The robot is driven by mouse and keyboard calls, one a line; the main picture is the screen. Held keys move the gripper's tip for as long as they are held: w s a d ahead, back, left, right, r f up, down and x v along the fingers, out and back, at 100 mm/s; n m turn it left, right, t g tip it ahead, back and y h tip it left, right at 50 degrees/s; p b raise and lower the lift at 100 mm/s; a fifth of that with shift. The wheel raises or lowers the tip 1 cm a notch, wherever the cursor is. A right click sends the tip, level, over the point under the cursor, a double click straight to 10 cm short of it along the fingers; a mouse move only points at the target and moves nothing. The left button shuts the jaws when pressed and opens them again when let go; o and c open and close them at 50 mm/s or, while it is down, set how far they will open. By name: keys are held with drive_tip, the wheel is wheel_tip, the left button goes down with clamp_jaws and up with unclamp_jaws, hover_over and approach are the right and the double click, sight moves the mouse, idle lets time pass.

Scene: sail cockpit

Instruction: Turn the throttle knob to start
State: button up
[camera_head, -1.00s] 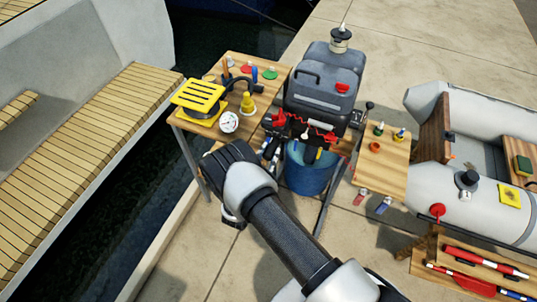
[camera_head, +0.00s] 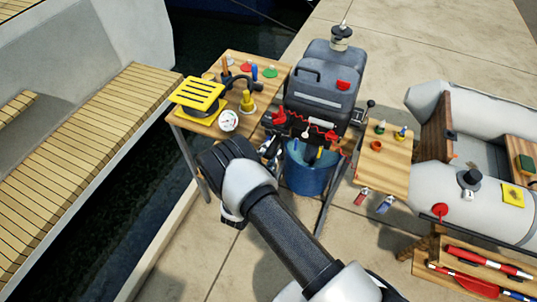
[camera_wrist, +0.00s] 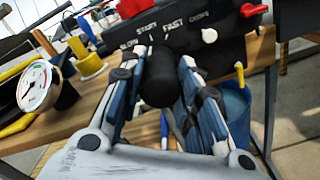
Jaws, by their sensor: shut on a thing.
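The throttle knob (camera_wrist: 158,78) is a black cylinder in the middle of the wrist view, in front of a dark panel (camera_wrist: 185,35) marked SLOW, START, FAST and CHOKE. My gripper (camera_wrist: 160,75) is shut on the knob, with one blue-lined finger on each side of it. The knob stands under the START and FAST marks; its exact setting cannot be told. In the head view the panel sits at the front of the dark outboard motor (camera_head: 318,95). My gripper (camera_head: 270,150) is in front of the motor's left side there, its fingertips mostly hidden.
A white choke knob (camera_wrist: 209,36) and a red part (camera_wrist: 247,10) are right of the throttle knob. A round gauge (camera_head: 229,121) and yellow parts stand on the wooden table (camera_head: 205,128) at left. A blue bucket (camera_head: 308,175) is below the motor.

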drive_tip(key=shift+m+b, duration=0.3)
drive_tip(key=shift+m, duration=0.9)
drive_tip(key=o, duration=1.1)
drive_tip(key=v, duration=1.2)
drive_tip(key=shift+r, duration=0.15)
